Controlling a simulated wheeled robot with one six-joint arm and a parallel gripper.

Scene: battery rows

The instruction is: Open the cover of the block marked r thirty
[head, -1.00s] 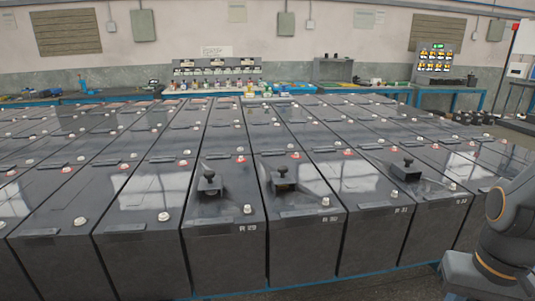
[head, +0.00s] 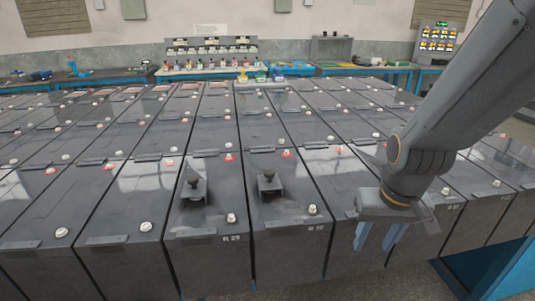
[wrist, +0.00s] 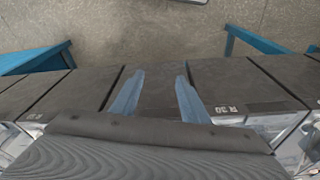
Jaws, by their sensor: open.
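The block marked R 30 (head: 290,256) is a dark grey case in the front row, left of my gripper in the head view. A small dark plate with a round black knob (head: 269,182) sits on its top; I cannot tell how far its cover is open. In the wrist view the R 30 label (wrist: 232,109) shows right of the fingers. My gripper (head: 378,240) points down near the front edge of the block to the right of R 30. Its two blue fingers are apart with nothing between them, as the wrist view (wrist: 160,76) also shows.
The neighbouring R 29 block (head: 215,265) carries a similar knobbed plate (head: 194,188). White and red terminal caps stand up on the tops. Grey floor (wrist: 150,35) lies in front of the row, with blue frame parts (wrist: 265,44) beside it. Workbenches line the back wall.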

